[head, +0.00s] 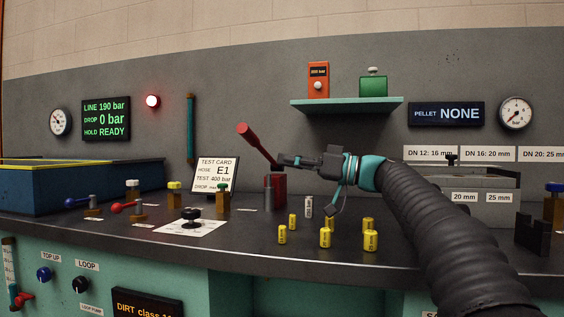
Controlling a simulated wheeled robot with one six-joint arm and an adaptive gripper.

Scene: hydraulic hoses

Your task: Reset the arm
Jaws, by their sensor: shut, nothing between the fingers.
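My gripper (288,160) is shut with nothing in it. It is at the end of my arm, which reaches in from the lower right, and it points left above the bench. Its tips are close to the red lever (259,145) of a red block (275,188); I cannot tell whether they touch. The lever leans up to the left. My arm is bent over the bench and hides part of the right side.
Several yellow cylinders (326,238) and a grey one (308,207) stand on the dark bench (270,250) below my gripper. A test card (216,175) stands left. A teal shelf (347,105) hangs above. Blue tray (80,187) at left, grey case (480,190) at right.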

